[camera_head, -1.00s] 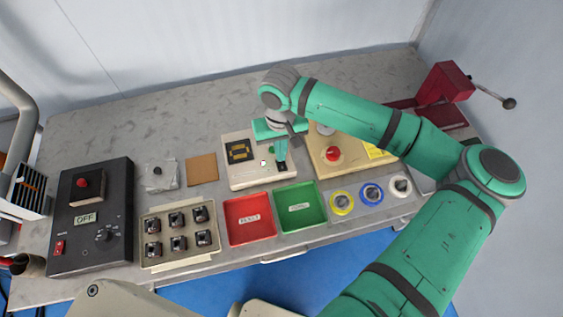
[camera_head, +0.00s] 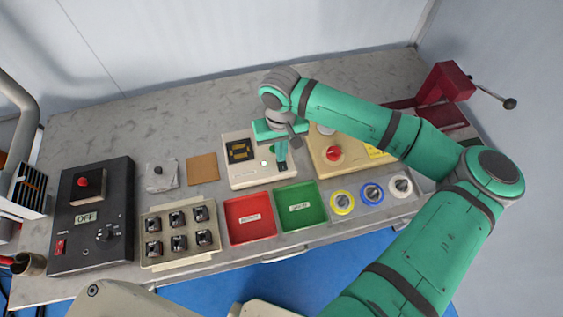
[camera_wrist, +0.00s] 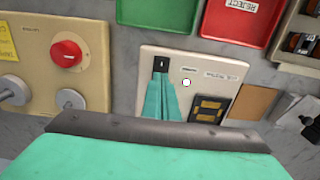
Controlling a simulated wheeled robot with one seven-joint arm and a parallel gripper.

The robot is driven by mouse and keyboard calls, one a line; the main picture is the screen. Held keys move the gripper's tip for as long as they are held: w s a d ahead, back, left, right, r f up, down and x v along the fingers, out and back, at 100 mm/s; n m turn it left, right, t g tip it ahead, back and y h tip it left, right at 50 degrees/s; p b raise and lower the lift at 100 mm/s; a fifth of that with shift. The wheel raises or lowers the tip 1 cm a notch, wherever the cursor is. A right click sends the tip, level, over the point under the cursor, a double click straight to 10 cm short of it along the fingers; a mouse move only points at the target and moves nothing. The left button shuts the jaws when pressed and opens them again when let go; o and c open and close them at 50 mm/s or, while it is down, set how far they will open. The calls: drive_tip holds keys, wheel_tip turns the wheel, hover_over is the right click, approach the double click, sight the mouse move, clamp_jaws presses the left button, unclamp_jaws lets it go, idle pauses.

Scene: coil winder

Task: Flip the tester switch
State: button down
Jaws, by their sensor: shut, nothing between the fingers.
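The tester (camera_head: 240,176) is a cream box at the middle of the bench, with a dark yellow-marked socket and a small white round spot on its face. In the wrist view the tester (camera_wrist: 225,70) shows its black switch (camera_wrist: 161,64) right at the tips of my gripper. My gripper (camera_wrist: 162,82) is shut and empty, its green fingers together and pointing at the switch. Whether the tips touch the switch, I cannot tell. In the head view my gripper (camera_head: 282,165) is over the tester's right side and hides part of it.
A red tray (camera_head: 249,232) and a green tray (camera_head: 298,226) lie in front of the tester. A beige box with a red knob (camera_head: 333,154) stands close on the right. A brown pad (camera_head: 202,169) lies to the left. The bench behind is clear.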

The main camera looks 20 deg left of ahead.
drive_tip(key=shift+w+f, duration=0.1)
drive_tip(key=shift+f, duration=0.45)
idle(0.4)
drive_tip(key=shift+a+r, duration=0.1)
drive_tip(key=shift+r, duration=3.4)
